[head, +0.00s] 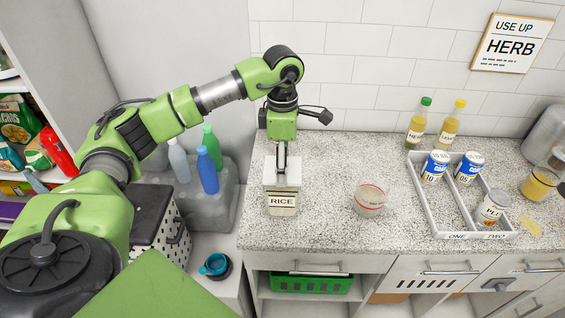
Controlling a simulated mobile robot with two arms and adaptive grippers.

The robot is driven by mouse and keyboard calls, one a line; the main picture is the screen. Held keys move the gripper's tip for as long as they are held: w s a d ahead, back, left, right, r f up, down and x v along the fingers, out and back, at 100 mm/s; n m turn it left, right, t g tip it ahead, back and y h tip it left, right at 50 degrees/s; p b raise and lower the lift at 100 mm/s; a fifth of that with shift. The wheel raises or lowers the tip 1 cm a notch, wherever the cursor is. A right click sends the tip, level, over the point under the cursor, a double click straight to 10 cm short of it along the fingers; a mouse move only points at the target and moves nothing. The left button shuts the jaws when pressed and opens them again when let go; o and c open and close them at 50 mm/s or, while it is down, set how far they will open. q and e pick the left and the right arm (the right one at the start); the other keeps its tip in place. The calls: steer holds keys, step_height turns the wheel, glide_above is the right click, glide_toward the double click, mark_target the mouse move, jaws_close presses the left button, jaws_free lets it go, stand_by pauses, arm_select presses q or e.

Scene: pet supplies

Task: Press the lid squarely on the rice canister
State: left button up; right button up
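The rice canister (282,203) stands upright on the speckled counter near its front edge, with a RICE label facing forward. A pale, blocky lid (283,178) is at the canister's top; I cannot tell whether it sits fully flush. My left gripper (282,166) points straight down over the middle of the lid, its fingers reaching the lid's top. The fingers show edge-on as one narrow strip, so whether they are open or shut on the lid is hidden. My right gripper is out of view.
A clear cup with a red band (369,201) stands right of the canister. Further right is a divided tray (457,236) marked ONE and TWO, holding cans. Two bottles (417,124) (451,125) stand by the wall. A jar of yellow contents (540,185) is at far right.

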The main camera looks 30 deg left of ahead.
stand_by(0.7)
arm_select(q)
steer(key=o, duration=1.2)
steer(key=shift+c, duration=0.2)
steer(key=o, duration=0.4)
steer(key=shift+r+p, duration=2.1)
steer(key=shift+r, duration=1.4)
